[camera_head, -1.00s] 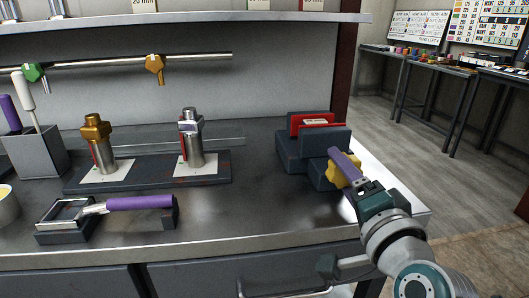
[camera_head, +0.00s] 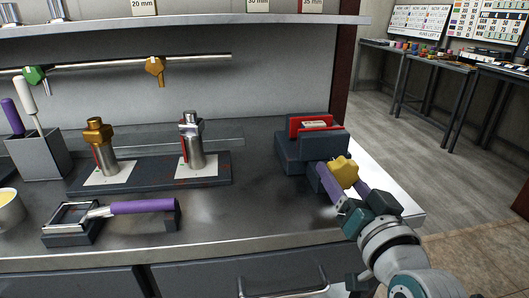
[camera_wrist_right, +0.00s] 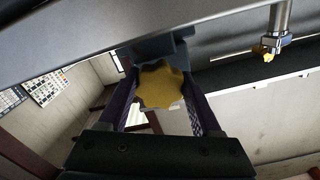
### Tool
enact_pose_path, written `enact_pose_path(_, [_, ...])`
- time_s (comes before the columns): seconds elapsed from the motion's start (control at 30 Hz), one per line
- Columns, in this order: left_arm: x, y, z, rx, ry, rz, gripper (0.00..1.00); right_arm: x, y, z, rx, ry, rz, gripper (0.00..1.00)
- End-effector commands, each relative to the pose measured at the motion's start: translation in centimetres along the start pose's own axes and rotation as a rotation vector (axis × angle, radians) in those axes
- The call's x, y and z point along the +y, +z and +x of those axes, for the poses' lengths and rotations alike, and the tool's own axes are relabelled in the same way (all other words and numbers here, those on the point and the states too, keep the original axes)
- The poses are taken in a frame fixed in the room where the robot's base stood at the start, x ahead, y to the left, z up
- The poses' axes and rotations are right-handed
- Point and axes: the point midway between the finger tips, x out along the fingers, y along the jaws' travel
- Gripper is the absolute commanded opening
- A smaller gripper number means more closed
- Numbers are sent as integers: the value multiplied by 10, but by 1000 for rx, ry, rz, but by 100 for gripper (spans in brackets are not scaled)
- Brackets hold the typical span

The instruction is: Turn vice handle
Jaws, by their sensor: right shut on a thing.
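The vice (camera_head: 298,152) has dark grey blocks with red jaw faces and stands at the right end of the bench. A small pale labelled piece (camera_head: 314,124) sits between its red jaws. The yellow lobed vice handle (camera_head: 344,172) is on the vice's near side. My right gripper (camera_head: 345,184) has its purple fingers on either side of the handle and is shut on it. In the right wrist view the handle (camera_wrist_right: 161,86) sits between the two fingers of the gripper (camera_wrist_right: 160,108). My left gripper is not in view.
A purple-handled tool (camera_head: 140,206) rests on a stand at the front left. A brass-topped cylinder (camera_head: 101,145) and a silver one (camera_head: 191,140) stand on a dark base (camera_head: 150,180). A shelf (camera_head: 190,22) runs above. The bench between tool and vice is clear.

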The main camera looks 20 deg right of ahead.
Motion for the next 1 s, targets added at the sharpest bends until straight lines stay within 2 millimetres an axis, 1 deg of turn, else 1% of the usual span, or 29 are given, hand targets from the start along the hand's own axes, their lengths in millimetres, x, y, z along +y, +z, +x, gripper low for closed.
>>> enact_pose_path(0.23, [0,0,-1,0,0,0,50,0,-1,0,4,-1,-57,10])
enact_pose_path(0.67, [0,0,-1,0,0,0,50,0,-1,0,5,-1,-66,10])
enact_pose_path(0.7, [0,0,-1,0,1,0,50,0,-1,0,5,-1,-66,67])
enact_pose_path(0.93, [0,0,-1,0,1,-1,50,0,-1,0,3,-1,-65,92])
enact_pose_path(0.97, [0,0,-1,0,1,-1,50,0,-1,0,3,0,-65,96])
enact_pose_path(1.0, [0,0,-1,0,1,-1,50,0,-1,0,2,0,-65,96])
